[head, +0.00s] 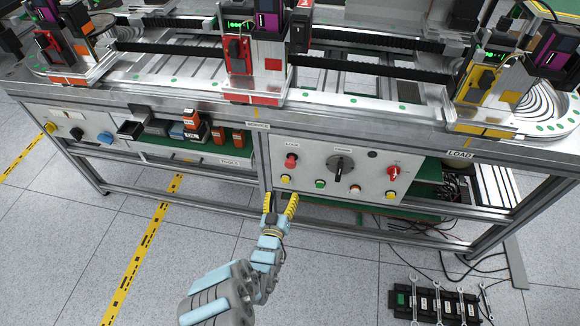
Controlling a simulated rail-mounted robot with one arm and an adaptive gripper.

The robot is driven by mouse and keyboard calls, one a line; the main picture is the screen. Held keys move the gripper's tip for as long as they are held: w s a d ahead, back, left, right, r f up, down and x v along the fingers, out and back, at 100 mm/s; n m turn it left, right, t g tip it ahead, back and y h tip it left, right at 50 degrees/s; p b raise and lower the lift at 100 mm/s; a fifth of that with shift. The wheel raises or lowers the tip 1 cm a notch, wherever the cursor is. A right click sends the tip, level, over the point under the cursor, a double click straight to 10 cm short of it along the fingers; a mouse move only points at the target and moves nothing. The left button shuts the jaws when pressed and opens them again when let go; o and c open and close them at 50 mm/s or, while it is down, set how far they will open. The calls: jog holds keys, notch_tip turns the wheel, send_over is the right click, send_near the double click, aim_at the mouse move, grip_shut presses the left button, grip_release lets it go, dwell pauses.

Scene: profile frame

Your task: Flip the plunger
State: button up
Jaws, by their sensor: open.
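No part in the head view is clearly marked as the plunger, and I cannot tell which one it is. The front control panel (325,188) carries a red knob (291,161) on the left, a black rotary switch (341,166) in the middle and a red switch (394,172) on the right. Small yellow, green and pale buttons sit in a row below them. My gripper (281,199) has yellow fingers, is open and looks empty. In the picture it is at the panel's lower left edge, below the red knob. I cannot tell whether it touches the panel.
A shelf (215,152) with small orange and blue boxes is left of the panel. A conveyor line with red (251,85) and yellow (480,105) stations runs along the bench top. A black tray with wrenches (437,306) lies on the floor at right. Floor before the bench is otherwise mostly clear.

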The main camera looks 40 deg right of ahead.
aim_at(290, 166)
jog(key=b+x, duration=0.6)
jog(key=x, duration=0.7)
jog(key=shift+w+f, duration=0.1)
jog(key=shift+w, duration=0.05)
jog(key=shift+w+d, duration=0.35)
jog(key=shift+d, duration=0.05)
jog(key=shift+s, duration=0.1)
grip_shut()
